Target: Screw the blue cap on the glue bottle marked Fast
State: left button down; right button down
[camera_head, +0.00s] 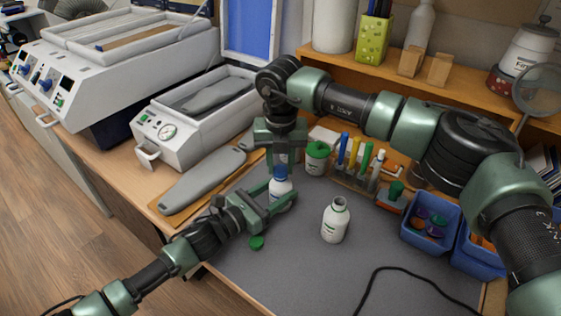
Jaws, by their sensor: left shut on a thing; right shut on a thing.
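A small white glue bottle (279,188) stands upright near the middle of the mat; its label is too small to read. My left gripper (281,201) is shut around its body from the left. The blue cap (280,171) sits at the top of this bottle, in line with its neck; I cannot tell how tightly it is seated. My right gripper (281,159) points straight down from above and is shut on the blue cap, partly hiding it. A second white bottle (334,222), uncapped, stands to the right, apart from both grippers.
A green cap (257,243) lies on the grey mat (340,277). A white jar with a green lid (317,157) and a tool rack (355,177) stand behind. Blue bins (432,243) are at right. Grey insoles (203,180) lie left. A black cable crosses the front mat.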

jog(key=m, duration=0.6)
jog(key=shift+a+f+m+h, duration=0.1)
jog(key=shift+m+h, duration=0.3)
jog(key=m, duration=0.6)
jog(key=shift+w+a+m+g, duration=0.1)
jog(key=shift+m+g, duration=0.3)
jog(key=m, duration=0.3)
jog(key=m+g, duration=0.1)
jog(key=m, duration=0.3)
jog(key=shift+h, duration=0.3)
jog(key=m, duration=0.5)
jog(key=shift+w+m, duration=0.1)
jog(key=shift+m, duration=0.2)
jog(key=c, duration=1.1)
grip_release()
jog(key=shift+o, duration=0.2)
